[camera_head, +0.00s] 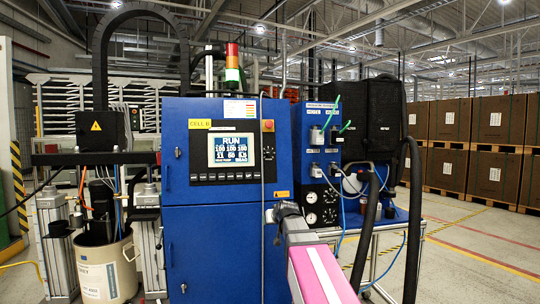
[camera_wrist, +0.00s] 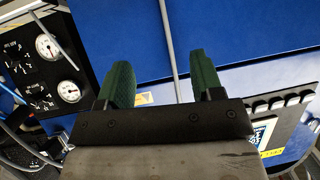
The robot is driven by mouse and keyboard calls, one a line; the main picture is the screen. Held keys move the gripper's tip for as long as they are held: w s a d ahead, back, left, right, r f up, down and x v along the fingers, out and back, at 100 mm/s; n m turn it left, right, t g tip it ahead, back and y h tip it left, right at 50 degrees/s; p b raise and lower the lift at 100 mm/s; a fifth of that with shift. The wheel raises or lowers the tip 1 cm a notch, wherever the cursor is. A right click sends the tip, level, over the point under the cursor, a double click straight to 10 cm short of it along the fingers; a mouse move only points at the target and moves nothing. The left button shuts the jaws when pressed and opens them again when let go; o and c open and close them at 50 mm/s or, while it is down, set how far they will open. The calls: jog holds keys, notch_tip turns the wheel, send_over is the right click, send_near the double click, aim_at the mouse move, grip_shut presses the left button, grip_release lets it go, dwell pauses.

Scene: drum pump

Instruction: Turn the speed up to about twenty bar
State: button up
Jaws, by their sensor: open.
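The black gauge panel (camera_head: 321,207) is on the right part of the blue cabinet. It holds a white upper gauge (camera_wrist: 47,46) and a white lower gauge (camera_wrist: 68,91), with small dark controls (camera_wrist: 20,68) beside them. The needle readings and labels are too small to read. A lit screen (camera_head: 231,149) on the cabinet front reads RUN over rows of numbers. My gripper (camera_wrist: 160,82) is open and empty, its two green fingers apart in front of the blue cabinet. In the head view my gripper (camera_head: 280,212) is left of the gauge panel.
A thin grey cable (camera_wrist: 168,40) hangs down the cabinet front between my fingers in the wrist view. Black hoses (camera_head: 409,220) and blue tubes stand right of the panel. A drum (camera_head: 105,270) stands at left. Stacked brown crates (camera_head: 490,120) are far right, with open floor before them.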

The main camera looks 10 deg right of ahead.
notch_tip(320, 180, up, 14)
jog(key=w+d+t, duration=0.1)
jog(key=w+t, duration=0.2)
jog(key=t, duration=0.3)
send_near(270, 153)
jog(key=w, duration=0.6)
jog(key=w+a, duration=0.1)
jog(key=w, duration=0.3)
jog(key=shift+a+f, duration=0.1)
jog(key=c, duration=0.9)
